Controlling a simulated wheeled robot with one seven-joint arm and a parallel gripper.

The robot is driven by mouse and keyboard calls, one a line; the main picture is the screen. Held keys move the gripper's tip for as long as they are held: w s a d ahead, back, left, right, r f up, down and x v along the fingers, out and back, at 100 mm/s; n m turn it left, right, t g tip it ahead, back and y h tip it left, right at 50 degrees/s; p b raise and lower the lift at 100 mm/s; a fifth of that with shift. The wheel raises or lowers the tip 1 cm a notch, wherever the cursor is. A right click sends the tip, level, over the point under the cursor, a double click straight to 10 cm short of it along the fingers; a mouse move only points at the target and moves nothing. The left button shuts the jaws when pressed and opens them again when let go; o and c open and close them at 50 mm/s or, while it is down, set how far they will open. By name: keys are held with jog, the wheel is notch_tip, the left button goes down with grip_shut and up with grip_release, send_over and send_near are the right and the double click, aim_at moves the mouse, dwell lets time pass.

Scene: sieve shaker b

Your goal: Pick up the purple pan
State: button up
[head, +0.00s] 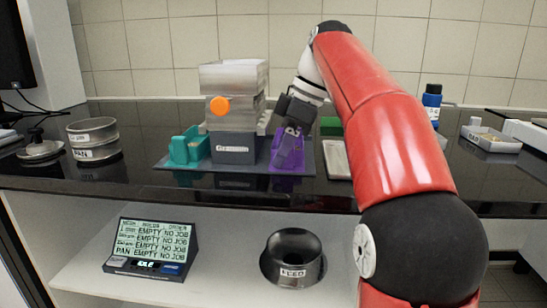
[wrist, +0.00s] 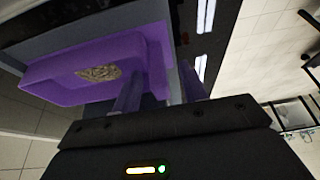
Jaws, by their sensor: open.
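The purple pan (head: 287,152) stands on the dark mat at the right side of the sieve shaker (head: 234,110). It also shows in the wrist view (wrist: 60,88), with a small heap of tan grains (wrist: 98,73) inside. My gripper (head: 285,128) is right at the pan, reaching down from above and behind it in the head view. In the wrist view my gripper's two fingers (wrist: 160,88) are apart, with the near end of the pan close to them. I cannot tell whether the fingers touch the pan.
A teal pan (head: 188,150) stands left of the shaker. Stacked sieves (head: 93,140) and a metal lid (head: 40,150) are at the left. A labelled tray (head: 490,140) and blue-capped bottle (head: 432,100) are at the right. A display (head: 152,245) and feed funnel (head: 293,258) are on the lower shelf.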

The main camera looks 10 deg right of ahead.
jog(key=shift+f, duration=0.1)
grip_shut()
dwell(0.4)
